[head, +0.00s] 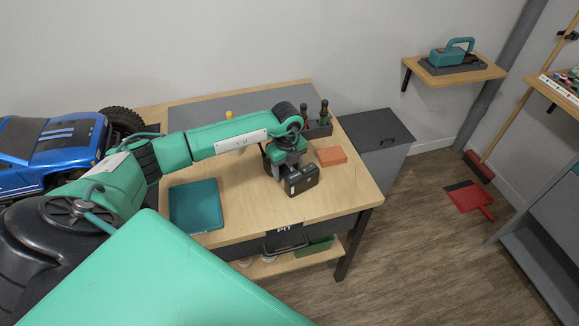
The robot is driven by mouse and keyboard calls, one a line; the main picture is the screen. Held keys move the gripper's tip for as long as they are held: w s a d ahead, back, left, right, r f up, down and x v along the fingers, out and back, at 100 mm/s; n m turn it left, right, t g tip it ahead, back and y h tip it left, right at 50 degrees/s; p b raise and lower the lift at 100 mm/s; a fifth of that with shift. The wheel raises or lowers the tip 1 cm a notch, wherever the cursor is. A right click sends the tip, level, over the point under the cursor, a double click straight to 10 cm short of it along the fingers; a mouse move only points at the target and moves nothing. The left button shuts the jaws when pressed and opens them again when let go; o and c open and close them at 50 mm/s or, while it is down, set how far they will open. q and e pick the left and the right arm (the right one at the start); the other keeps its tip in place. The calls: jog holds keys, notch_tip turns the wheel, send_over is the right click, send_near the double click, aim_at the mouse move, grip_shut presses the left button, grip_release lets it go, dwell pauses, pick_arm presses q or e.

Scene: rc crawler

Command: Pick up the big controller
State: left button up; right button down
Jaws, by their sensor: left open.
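A black boxy thing (302,180), which looks like the big controller, sits on the wooden workbench (240,185) near its right front. My left arm reaches across the bench from the left. My left gripper (287,165) points down right at the black thing and hides its back part. The jaws are open. I cannot tell whether the fingers touch it or stand around it. My right gripper is not in view.
A teal tray (196,205) lies left of the controller. An orange block (331,156) and a tool holder (318,128) stand behind it. A blue truck (50,145) is at the left. A grey bin (378,140) stands beside the bench. Bare wood lies between tray and controller.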

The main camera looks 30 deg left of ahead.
pick_arm(q)
jog(key=c, duration=1.3)
grip_shut()
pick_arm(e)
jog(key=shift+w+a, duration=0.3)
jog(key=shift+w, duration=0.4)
